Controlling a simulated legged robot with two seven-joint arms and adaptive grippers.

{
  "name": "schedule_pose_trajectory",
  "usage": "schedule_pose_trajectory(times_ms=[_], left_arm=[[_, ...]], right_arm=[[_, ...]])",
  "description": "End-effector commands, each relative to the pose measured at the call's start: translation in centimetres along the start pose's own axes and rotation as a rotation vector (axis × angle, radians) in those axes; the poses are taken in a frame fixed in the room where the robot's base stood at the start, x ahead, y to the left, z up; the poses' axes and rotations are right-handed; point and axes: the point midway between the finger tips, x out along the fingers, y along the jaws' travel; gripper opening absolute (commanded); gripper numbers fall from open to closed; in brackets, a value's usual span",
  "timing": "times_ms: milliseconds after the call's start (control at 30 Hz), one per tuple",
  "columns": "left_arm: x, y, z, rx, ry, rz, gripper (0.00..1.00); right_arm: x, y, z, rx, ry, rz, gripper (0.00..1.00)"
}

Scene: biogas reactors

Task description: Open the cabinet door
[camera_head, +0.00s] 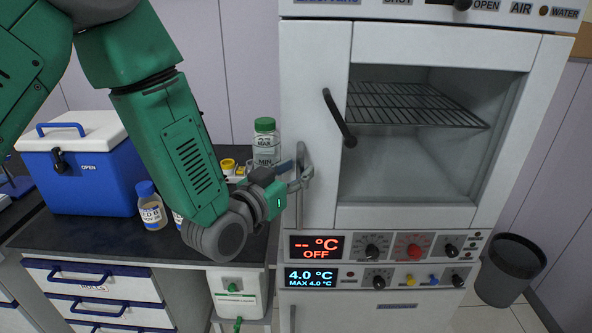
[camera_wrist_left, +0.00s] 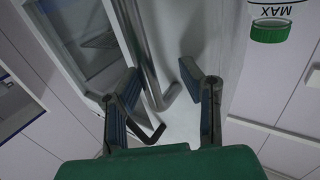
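The white cabinet (camera_head: 315,60) stands in the middle right of the head view. Its door window shows a wire rack (camera_head: 415,104). A black curved handle (camera_head: 338,118) is on the door's left side. A grey metal handle (camera_head: 304,200) runs upright near the cabinet's left edge. My left gripper (camera_head: 299,173) is at this grey handle, coming from the left. In the left wrist view my left gripper (camera_wrist_left: 163,78) has its fingers apart, with the grey handle (camera_wrist_left: 140,45) showing between them; I cannot tell whether they touch it. The door looks shut. My right gripper is out of view.
A dark counter (camera_head: 90,235) to the left holds a blue cooler box (camera_head: 95,180), a small bottle (camera_head: 151,208) and a green-capped jar (camera_head: 265,143) close to my left gripper. Control knobs (camera_head: 415,250) sit below the door. A dark bin (camera_head: 510,268) stands at the right.

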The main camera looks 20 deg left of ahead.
Motion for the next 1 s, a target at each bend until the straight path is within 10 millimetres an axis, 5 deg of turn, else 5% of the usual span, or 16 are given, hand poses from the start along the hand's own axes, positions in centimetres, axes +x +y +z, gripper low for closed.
schedule_pose_trajectory(times_ms=[500,900,1000], left_arm=[[-7.1,-1.2,0.4,-0.010,-0.001,-0.001,0.34],[-7.6,-0.8,0.4,-0.006,-0.003,0.000,0.34],[-7.8,-0.8,2.2,-0.009,-0.045,-0.002,0.34]], right_arm=[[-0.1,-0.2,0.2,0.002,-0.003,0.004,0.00],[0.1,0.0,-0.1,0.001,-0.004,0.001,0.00],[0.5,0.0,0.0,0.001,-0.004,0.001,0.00]])
